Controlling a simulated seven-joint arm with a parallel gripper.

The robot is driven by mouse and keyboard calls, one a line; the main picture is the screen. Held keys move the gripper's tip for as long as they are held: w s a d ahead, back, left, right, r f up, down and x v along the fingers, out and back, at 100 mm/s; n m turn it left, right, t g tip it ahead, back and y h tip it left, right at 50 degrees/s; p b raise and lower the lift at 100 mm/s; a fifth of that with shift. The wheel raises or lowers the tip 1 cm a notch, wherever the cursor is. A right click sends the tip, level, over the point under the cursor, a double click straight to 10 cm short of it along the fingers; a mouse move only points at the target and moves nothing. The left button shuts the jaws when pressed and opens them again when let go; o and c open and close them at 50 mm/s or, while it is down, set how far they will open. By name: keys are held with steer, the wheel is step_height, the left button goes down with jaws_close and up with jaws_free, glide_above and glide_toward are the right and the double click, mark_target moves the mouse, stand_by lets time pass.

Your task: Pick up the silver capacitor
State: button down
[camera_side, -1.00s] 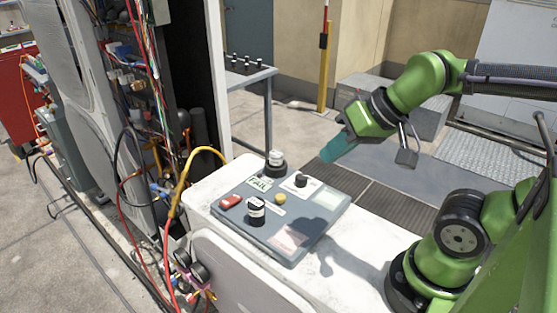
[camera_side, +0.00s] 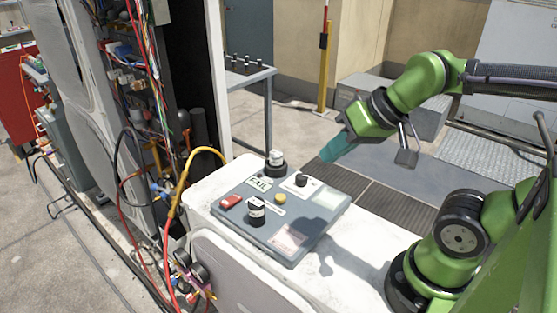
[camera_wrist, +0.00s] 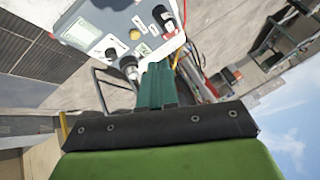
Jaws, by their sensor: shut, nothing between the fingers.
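Two pale silver-white cylinders with black bases are in the side view; I cannot tell which one is the silver capacitor. One cylinder (camera_side: 276,157) stands upright in a black ring at the panel's back edge. The other cylinder (camera_side: 256,208) stands on the front part of the grey panel (camera_side: 310,230). Both seem to show in the wrist view, the back one (camera_wrist: 129,65) close to the fingertips, the other (camera_wrist: 163,16) farther off. My gripper (camera_side: 327,154) has teal fingers, shut and empty, in the air right of the back cylinder. In the wrist view the fingers (camera_wrist: 157,68) are together.
The panel carries a red switch (camera_side: 231,201), a yellow button (camera_side: 280,198), a black knob (camera_side: 301,180) and a "FAIL" label (camera_side: 261,184). It lies on a white bench top (camera_side: 362,240). Hoses and an open wired unit stand on the left. A yellow post (camera_side: 325,75) stands behind.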

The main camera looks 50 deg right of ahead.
stand_by(0.3)
steer(key=c, duration=0.5)
jaws_free()
steer(key=shift+c, duration=0.2)
